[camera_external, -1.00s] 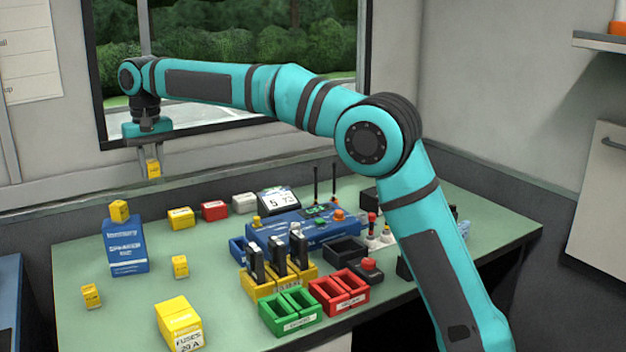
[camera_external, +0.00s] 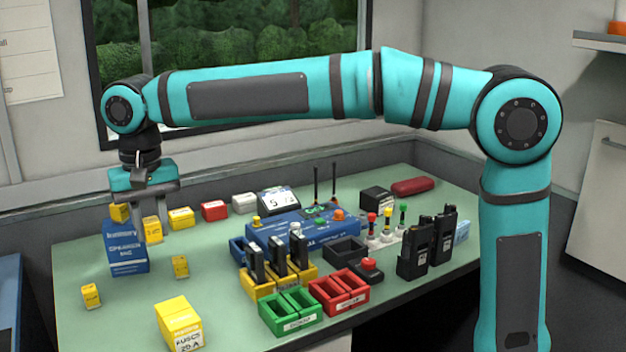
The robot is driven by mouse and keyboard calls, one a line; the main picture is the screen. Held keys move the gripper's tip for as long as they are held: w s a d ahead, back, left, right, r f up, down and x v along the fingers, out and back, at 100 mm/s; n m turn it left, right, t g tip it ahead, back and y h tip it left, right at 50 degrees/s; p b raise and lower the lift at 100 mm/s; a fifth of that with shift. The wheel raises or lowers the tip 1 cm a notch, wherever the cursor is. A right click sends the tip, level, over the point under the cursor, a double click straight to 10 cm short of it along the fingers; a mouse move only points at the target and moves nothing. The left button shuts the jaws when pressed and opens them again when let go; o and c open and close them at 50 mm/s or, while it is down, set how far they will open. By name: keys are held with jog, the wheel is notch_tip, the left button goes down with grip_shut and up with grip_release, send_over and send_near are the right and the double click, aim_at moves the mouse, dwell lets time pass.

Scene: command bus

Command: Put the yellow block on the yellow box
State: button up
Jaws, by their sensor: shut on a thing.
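My gripper (camera_external: 151,214) is shut on a small yellow block (camera_external: 153,233) and holds it up. In the picture the block overlaps the upper right edge of a blue box (camera_external: 126,252); I cannot tell its exact depth. A larger yellow box (camera_external: 180,325) labelled "FUSES 20 A" lies at the table's front left. Another, smaller yellow box (camera_external: 181,217) sits at the back, just right of the held block in the picture. More small yellow blocks show: one on top of the blue box (camera_external: 118,212), and two on the table (camera_external: 91,295) (camera_external: 180,267).
A red box (camera_external: 214,211) and a white box (camera_external: 244,203) stand along the back. Blue equipment (camera_external: 300,232), yellow, green (camera_external: 292,315) and red bins (camera_external: 340,292) and black radios (camera_external: 416,247) fill the middle and right.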

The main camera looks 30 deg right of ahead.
send_over(195, 294)
jog(key=f, duration=0.1)
jog(key=shift+d+f, duration=0.1)
jog(key=shift+f, duration=4.9)
jog(key=shift+f, duration=0.15)
jog(key=o, duration=1)
notch_tip(195, 294, up, 12)
